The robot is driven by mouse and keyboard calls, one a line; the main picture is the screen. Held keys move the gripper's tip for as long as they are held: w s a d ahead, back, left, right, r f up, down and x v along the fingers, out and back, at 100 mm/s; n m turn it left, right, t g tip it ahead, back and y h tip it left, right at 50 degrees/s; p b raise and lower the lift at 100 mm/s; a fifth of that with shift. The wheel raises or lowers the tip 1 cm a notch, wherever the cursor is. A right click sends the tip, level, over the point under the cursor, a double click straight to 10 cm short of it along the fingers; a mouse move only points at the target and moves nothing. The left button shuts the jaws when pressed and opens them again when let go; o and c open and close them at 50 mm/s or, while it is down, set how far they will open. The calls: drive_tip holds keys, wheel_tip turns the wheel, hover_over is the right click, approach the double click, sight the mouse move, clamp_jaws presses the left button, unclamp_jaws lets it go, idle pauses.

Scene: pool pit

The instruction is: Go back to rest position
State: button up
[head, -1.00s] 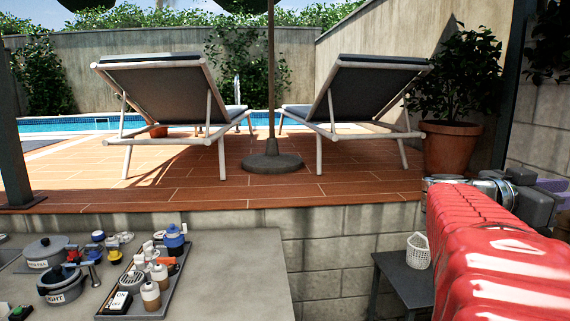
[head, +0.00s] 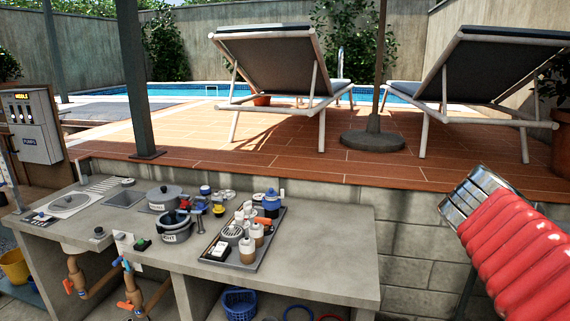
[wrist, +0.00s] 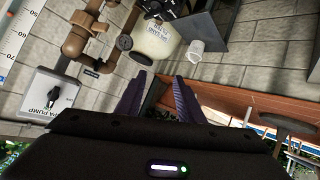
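My gripper (wrist: 161,92) shows in the wrist view as two purple fingers standing apart, with nothing between them. Past the fingers are a grey block wall and a terracotta-coloured deck edge. In the head view my red-sleeved arm with a metal collar is at the lower right. The gripper itself does not show in the head view.
A concrete counter (head: 330,235) bears pots and a tray (head: 248,262) of bottles. A deck with loungers (head: 275,65) lies behind.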

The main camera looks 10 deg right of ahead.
drive_tip(key=a+f+n+t+y, duration=0.1)
drive_tip(key=a+f+n+y, duration=0.3)
drive_tip(key=a, duration=0.7)
drive_tip(key=a+f+n+t+y, duration=0.1)
drive_tip(key=a+f+n+y, duration=0.3)
drive_tip(key=a+f, duration=0.4)
drive_tip(key=a+f+n+t+y, duration=0.1)
drive_tip(key=a+f+n+y, duration=0.2)
drive_tip(key=a, duration=1.2)
wheel_tip(320, 180, down, 3)
drive_tip(key=shift+w+a+n+t+y, duration=0.2)
drive_tip(key=shift+n+t+y, duration=0.2)
drive_tip(key=shift+n, duration=0.4)
